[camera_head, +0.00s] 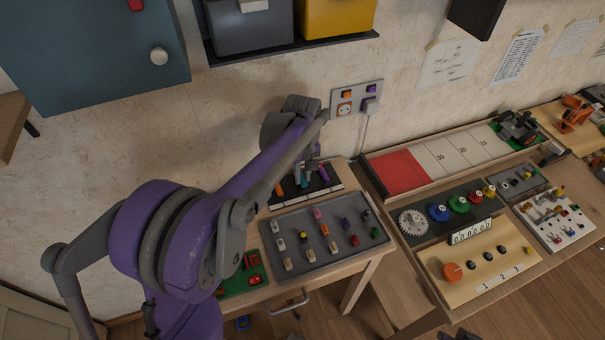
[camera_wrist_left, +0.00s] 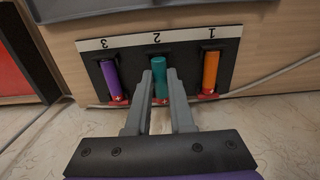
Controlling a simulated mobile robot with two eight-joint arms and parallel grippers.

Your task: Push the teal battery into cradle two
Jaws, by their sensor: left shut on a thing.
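The teal battery (camera_wrist_left: 160,82) lies lengthwise in line with cradle two of the black battery holder (camera_wrist_left: 134,65), by the numeral 2. I cannot tell whether it is fully seated. My left gripper (camera_wrist_left: 160,92) is shut on it, one finger on each side. A purple battery (camera_wrist_left: 112,80) is in cradle three and an orange battery (camera_wrist_left: 210,70) in cradle one. In the head view the holder (camera_head: 292,199) stands at the back of the small table, with the teal battery (camera_head: 303,179) partly hidden by my left gripper (camera_head: 305,173).
A grey tray (camera_head: 275,225) of several small parts lies in front of the holder, with a green board (camera_head: 236,288) beside it. The wall and a socket panel (camera_head: 357,98) are close behind. A bench with a red-ended track (camera_head: 400,172) stands right.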

